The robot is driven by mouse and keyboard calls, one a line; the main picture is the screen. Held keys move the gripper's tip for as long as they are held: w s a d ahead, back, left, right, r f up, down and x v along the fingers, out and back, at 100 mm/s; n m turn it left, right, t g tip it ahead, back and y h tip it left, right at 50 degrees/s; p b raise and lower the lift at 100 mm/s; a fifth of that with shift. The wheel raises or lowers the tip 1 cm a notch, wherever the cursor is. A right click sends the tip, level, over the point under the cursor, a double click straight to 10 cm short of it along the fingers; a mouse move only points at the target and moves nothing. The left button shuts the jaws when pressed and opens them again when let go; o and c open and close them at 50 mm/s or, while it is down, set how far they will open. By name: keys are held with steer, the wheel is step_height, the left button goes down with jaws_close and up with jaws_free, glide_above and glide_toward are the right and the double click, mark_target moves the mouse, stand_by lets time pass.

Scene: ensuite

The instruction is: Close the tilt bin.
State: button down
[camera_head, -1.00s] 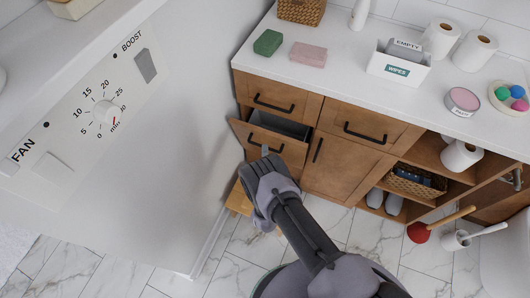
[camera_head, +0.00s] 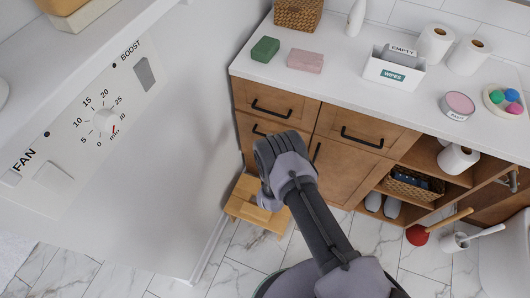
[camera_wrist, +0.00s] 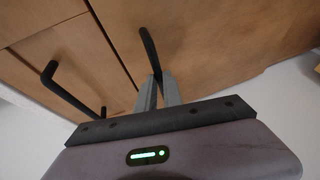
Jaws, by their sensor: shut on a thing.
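The tilt bin (camera_head: 246,128) is the wooden front under the top left drawer of the vanity. It looks about flush with the cabinet face, and no gap shows at its top edge. My gripper (camera_wrist: 159,92) is in front of it and hides its lower part in the head view. In the wrist view the fingers are shut on the dark bar handle (camera_wrist: 149,47) of the bin. The fingertips are hidden in the head view by my wrist.
A wooden step stool (camera_head: 246,190) stands on the floor below the bin. The fan panel wall (camera_head: 190,120) is close on the left. A cabinet door (camera_head: 345,175) is to the right. A red plunger (camera_head: 418,235) stands on the floor at the right.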

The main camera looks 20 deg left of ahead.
steer(key=shift+w+r, duration=0.2)
steer(key=shift+w, duration=0.35)
steer(key=c, duration=1.5)
jaws_free()
steer(key=shift+w+d, duration=0.1)
steer(key=shift+w, duration=0.05)
steer(key=p+v, duration=0.2)
steer(key=v, duration=0.4)
steer(key=p+v, duration=0.2)
steer(key=v, duration=0.3)
steer(key=p+v, duration=0.3)
steer(key=v, duration=0.3)
steer(key=shift+s+d+r, duration=0.1)
steer(key=shift+s+r, duration=0.1)
steer(key=shift+r, duration=0.15)
